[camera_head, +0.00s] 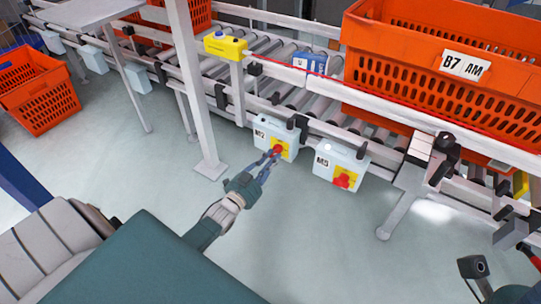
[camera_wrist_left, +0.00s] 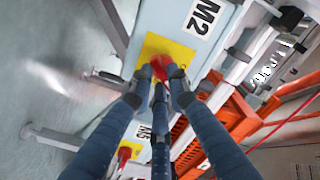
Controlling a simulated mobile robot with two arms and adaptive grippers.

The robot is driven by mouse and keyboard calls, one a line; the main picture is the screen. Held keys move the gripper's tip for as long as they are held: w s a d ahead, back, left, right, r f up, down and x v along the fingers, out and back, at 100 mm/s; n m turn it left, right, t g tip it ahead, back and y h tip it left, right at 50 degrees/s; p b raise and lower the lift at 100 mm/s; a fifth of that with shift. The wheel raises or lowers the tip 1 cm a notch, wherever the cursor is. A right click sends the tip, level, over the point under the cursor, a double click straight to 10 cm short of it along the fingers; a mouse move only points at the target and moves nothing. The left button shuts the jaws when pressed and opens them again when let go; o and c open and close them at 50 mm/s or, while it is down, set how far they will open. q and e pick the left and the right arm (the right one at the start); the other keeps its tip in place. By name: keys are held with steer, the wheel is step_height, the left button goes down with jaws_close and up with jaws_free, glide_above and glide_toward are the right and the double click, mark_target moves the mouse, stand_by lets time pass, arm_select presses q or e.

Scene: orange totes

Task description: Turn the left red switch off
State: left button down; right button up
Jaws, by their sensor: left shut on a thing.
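The left red switch (camera_head: 279,149) sits on a yellow plate on the front of the light grey box marked M2 (camera_head: 268,133), under the conveyor. My left gripper (camera_head: 271,157) reaches it from below left. In the left wrist view the fingers of my left gripper (camera_wrist_left: 157,82) are closed around the red switch (camera_wrist_left: 158,65), partly hiding it. The knob's exact angle cannot be made out. A second red switch (camera_head: 342,181) is on the neighbouring box (camera_head: 340,164) to the right, untouched. Part of my right arm shows at the lower right; its fingers cannot be made out.
A white post (camera_head: 197,95) stands left of the M2 box. Another orange tote (camera_head: 38,95) is on the floor. The floor in front is clear.

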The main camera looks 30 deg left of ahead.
arm_select(q)
steer(key=shift+d+n+p, duration=0.1)
steer(key=shift+n+p, duration=1)
steer(key=shift+n, duration=2.5)
steer(key=c, duration=1.7)
jaws_free()
steer(key=shift+r, duration=0.1)
steer(key=shift+o, duration=0.2)
steer(key=shift+s, duration=0.15)
steer(key=s, duration=1.1)
steer(key=shift+s+d, duration=0.15)
steer(key=shift+s, duration=0.25)
